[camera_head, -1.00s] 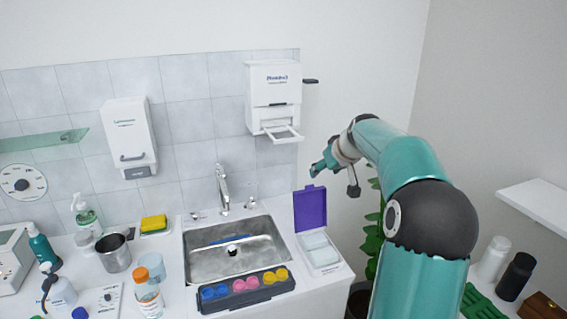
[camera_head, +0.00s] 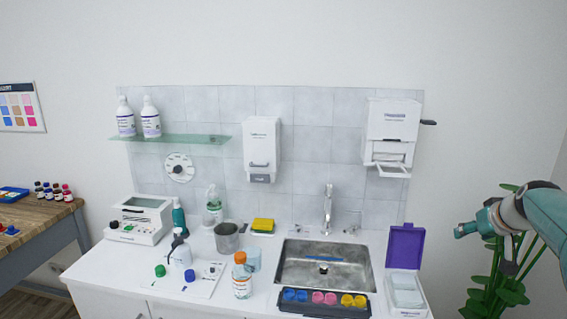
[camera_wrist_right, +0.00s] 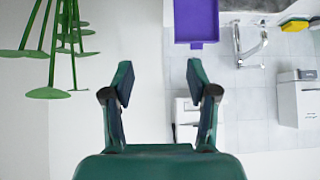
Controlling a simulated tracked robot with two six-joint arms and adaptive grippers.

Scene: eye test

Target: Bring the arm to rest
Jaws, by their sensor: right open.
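My teal right arm comes in from the right edge in the camera_head view. My right gripper (camera_head: 464,230) hangs in the air right of the sink counter, in front of a green plant. In the right wrist view its two fingers (camera_wrist_right: 158,82) stand wide apart with nothing between them. My left arm and gripper do not show in either view.
A plant (camera_head: 497,289) stands beside the counter's right end. A box with an open purple lid (camera_head: 405,246) stands right of the sink (camera_head: 300,268). A white dispenser (camera_head: 391,130) hangs above. Bottles and a wooden table (camera_head: 40,228) lie leftward.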

